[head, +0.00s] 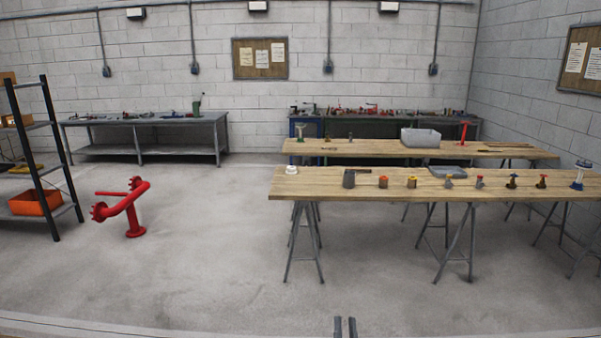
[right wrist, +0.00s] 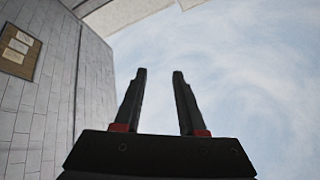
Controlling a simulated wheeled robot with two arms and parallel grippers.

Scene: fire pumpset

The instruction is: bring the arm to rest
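My right gripper (head: 345,326) shows only as two dark fingertips at the bottom edge of the head view, a little right of the middle. In the right wrist view the same gripper (right wrist: 159,95) points up, its two dark fingers apart with nothing between them. It is far from the tables and touches nothing. My left gripper is not in either view.
A wooden trestle table (head: 330,185) with several small fittings stands ahead right, a second table (head: 370,147) behind it. A red pipe stand (head: 134,215) is on the floor at left, near a black shelf (head: 50,175). The near floor (head: 200,280) is clear.

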